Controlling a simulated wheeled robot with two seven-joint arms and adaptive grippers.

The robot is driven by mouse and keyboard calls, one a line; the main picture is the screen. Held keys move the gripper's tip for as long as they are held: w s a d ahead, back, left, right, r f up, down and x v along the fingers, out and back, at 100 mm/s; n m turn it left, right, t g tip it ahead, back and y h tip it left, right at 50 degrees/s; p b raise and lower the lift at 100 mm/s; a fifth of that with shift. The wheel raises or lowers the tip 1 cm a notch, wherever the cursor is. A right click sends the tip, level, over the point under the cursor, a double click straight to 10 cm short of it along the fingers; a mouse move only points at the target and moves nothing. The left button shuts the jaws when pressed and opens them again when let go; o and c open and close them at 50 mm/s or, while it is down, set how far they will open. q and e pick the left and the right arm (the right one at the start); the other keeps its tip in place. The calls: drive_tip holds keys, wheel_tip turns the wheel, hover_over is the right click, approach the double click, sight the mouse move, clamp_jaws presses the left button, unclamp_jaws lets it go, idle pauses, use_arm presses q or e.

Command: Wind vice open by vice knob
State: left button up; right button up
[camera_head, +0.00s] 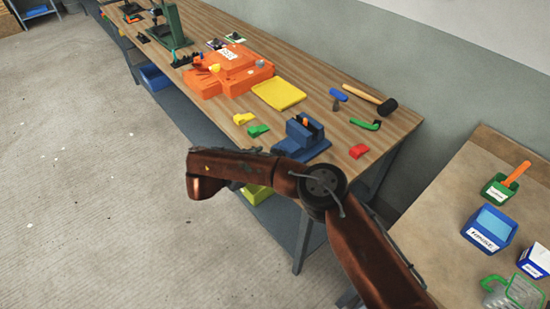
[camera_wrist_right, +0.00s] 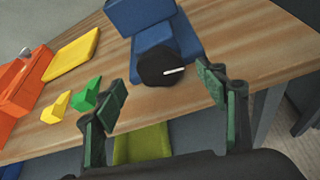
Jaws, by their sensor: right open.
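The blue vice (camera_head: 303,138) stands at the near edge of the wooden bench; my right arm passes in front of its lower part in the head view. In the right wrist view the vice (camera_wrist_right: 165,38) shows at top centre, with its black round vice knob (camera_wrist_right: 163,68) facing me and bearing a white mark. My right gripper (camera_wrist_right: 161,83) is open, its dark green-padded fingers apart, one to each side of the knob in the picture. I see no finger touching the knob; the remaining distance is unclear. My left gripper is not in view.
The bench (camera_head: 330,160) holds a green block (camera_head: 258,130), a yellow block (camera_head: 243,118), a yellow slab (camera_head: 279,94), an orange mould (camera_head: 229,75), a red block (camera_head: 358,151) and a mallet (camera_head: 372,98). A yellow-green bin (camera_wrist_right: 143,145) sits below. Another table (camera_head: 445,190) stands right.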

drive_tip(key=x, duration=0.5)
drive_tip(key=shift+f+b, duration=0.1)
drive_tip(key=shift+b, duration=0.25)
drive_tip(key=shift+c, duration=0.5)
drive_tip(key=c, duration=1.1)
drive_tip(key=shift+o, duration=0.2)
